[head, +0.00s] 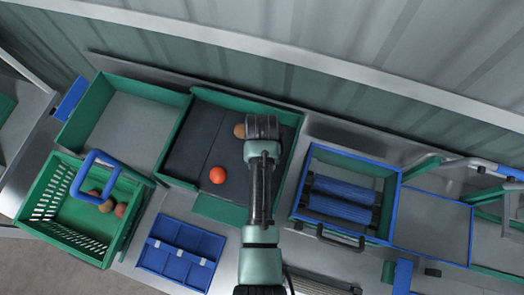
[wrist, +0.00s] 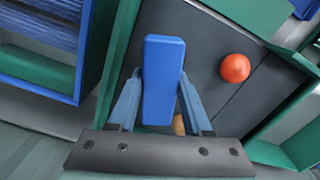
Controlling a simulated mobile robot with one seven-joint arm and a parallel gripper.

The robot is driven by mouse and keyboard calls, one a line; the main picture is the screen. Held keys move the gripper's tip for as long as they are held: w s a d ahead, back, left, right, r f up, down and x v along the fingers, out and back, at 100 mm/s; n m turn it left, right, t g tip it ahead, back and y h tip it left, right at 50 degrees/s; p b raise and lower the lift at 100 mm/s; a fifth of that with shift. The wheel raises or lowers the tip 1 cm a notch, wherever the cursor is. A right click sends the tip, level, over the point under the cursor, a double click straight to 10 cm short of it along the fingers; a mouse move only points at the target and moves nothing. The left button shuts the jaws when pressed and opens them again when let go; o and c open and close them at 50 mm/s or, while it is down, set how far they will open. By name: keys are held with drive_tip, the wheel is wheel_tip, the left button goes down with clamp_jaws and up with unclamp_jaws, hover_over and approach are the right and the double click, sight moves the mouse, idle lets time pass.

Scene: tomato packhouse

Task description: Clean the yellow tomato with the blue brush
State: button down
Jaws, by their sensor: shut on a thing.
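My gripper (head: 263,125) is over the dark-floored green tray (head: 249,106), in its right part. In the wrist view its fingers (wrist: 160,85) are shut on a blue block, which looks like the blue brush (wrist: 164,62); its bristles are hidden. A tan-yellow round thing (head: 239,131), likely the yellow tomato, lies in the tray just left of my gripper in the head view. It shows only partly in the wrist view (wrist: 178,125), behind the brush and gripper. I cannot tell whether the brush touches it. An orange-red tomato (head: 217,175) lies apart in the same tray.
A green crate (head: 48,205) with a blue handle and several brownish round things stands at left. An empty green-walled tray (head: 130,125) is behind it. A blue divided tray (head: 180,255) lies in front. A box with blue rollers (head: 342,198) stands right of the dark tray.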

drive_tip(key=shift+w+r, duration=0.1)
drive_tip(key=shift+r, duration=1.9)
